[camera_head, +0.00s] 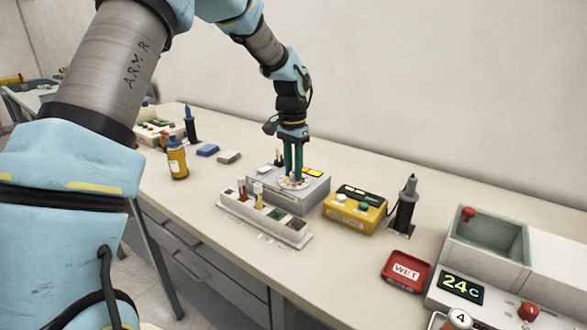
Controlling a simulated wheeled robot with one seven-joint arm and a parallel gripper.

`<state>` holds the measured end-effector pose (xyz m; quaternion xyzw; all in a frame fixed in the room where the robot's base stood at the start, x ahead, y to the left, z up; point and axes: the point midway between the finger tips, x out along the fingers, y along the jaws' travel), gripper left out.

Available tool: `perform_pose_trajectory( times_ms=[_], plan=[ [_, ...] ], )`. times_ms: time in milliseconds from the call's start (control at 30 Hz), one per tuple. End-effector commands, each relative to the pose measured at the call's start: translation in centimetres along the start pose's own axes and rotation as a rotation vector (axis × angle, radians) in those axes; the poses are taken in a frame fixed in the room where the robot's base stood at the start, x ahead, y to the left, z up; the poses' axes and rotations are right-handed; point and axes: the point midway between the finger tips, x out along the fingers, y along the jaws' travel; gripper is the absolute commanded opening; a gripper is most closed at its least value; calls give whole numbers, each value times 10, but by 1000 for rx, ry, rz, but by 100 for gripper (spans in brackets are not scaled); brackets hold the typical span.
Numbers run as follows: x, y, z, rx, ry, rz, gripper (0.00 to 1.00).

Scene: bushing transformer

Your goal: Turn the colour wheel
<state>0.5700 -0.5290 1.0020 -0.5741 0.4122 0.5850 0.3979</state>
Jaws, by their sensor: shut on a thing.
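The colour wheel (284,184) is a small pale disc with coloured marks on top of a grey box (312,194) in the middle of the bench. My gripper (294,177) points straight down onto it from above. Its two green fingers are close together and shut on the wheel's middle part. The fingers hide the part they grip and some of the disc. A small lit yellow display (313,172) shows on the box behind the fingers.
A white rack (262,218) with vials stands in front of the box. A yellow meter (355,208) and a dark pen-like tool in a holder (405,205) are to the right. A red tray marked WET (405,271) lies near the front edge. Bench behind the box is clear.

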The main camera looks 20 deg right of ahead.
Motion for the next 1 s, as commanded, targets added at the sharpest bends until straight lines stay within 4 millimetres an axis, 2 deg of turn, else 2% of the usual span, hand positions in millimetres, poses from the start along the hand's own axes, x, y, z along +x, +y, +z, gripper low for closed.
perform_pose_trajectory(
  times_ms=[367,400,633,867,1000],
  plan=[
    [-1,0,-2,3,5,-2,0],
    [-1,0,-2,3,5,-2,35],
    [-1,0,-1,3,3,-1,60],
    [-1,0,-1,3,2,0,60],
    [-8,-1,-1,2,4,-2,60]
  ],
)
